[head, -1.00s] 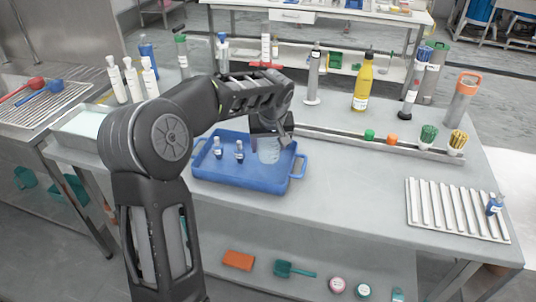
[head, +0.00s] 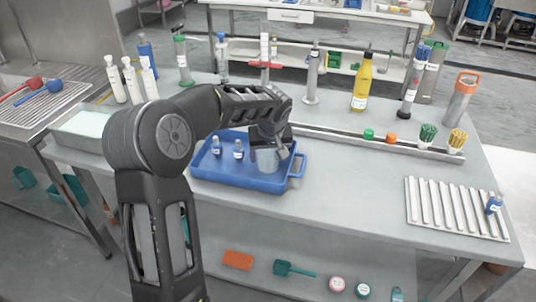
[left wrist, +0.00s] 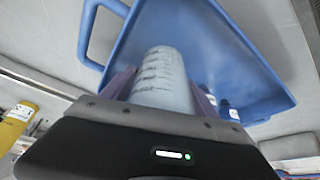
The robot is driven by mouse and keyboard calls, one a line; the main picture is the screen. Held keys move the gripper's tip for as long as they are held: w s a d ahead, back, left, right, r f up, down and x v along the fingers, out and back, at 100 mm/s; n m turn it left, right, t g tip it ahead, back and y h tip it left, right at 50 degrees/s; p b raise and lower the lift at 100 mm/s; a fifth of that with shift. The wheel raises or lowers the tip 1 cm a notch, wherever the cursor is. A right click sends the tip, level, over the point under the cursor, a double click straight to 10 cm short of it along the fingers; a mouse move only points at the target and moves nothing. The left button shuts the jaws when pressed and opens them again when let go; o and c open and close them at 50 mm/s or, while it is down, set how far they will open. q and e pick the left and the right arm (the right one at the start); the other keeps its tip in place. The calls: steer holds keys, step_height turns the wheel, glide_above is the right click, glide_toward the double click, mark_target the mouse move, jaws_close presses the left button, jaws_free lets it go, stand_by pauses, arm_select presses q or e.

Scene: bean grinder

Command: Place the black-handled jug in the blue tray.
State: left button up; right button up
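The jug (head: 266,160) is a pale, translucent vessel with dark graduation marks, which show in the left wrist view (left wrist: 163,80). It is over the right part of the blue tray (head: 235,180); I cannot tell whether its base touches the tray floor. My left gripper (head: 270,146) is at the jug, with its purple fingers on either side of it in the left wrist view (left wrist: 163,92). It looks shut on the jug. The black handle cannot be made out. My right gripper is not in view.
A low metal rail (head: 385,143) runs behind to the right. A ribbed rack (head: 455,208) lies at the bench's right end. The bench between tray and rack is clear.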

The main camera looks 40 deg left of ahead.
arm_select(q)
steer(key=o, duration=0.3)
steer(key=shift+o, duration=0.2)
steer(key=shift+r, duration=0.15)
steer(key=shift+r, duration=0.15)
steer(key=v, duration=1.1)
steer(key=shift+r, duration=0.4)
steer(key=shift+s, duration=0.1)
